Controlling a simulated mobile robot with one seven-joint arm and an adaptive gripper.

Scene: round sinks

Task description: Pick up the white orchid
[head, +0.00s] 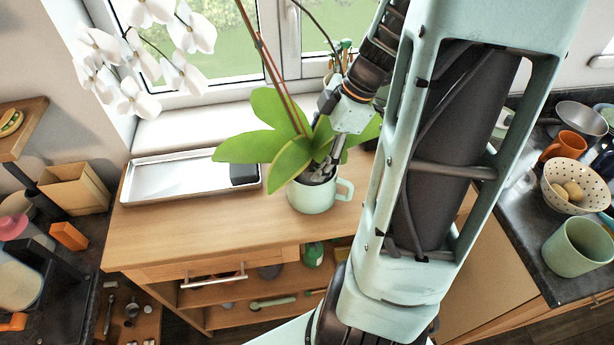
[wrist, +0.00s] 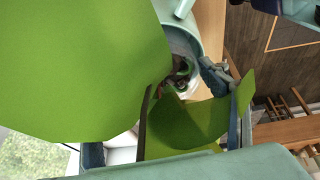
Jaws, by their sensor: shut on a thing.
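The white orchid (head: 245,147) stands on the wooden counter, with broad green leaves, thin brown stems and white blossoms (head: 135,95) at the upper left. Its base sits in a pale green mug (head: 313,197) with a handle on the right. My gripper (head: 326,168) reaches down among the leaves, just above the mug's rim, and is shut on the orchid. The leaves hide part of the grip. In the wrist view, a large orchid leaf (wrist: 85,65) covers the left, and another leaf lies between the fingers. The mug's rim (wrist: 185,45) shows behind.
A metal tray (head: 165,183) with a dark block lies left of the mug. A window is behind. A wooden box (head: 75,187) is at the left. At the right are a spotted bowl (head: 570,200), an orange mug (head: 568,145) and a green cup (head: 577,247). The front counter is clear.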

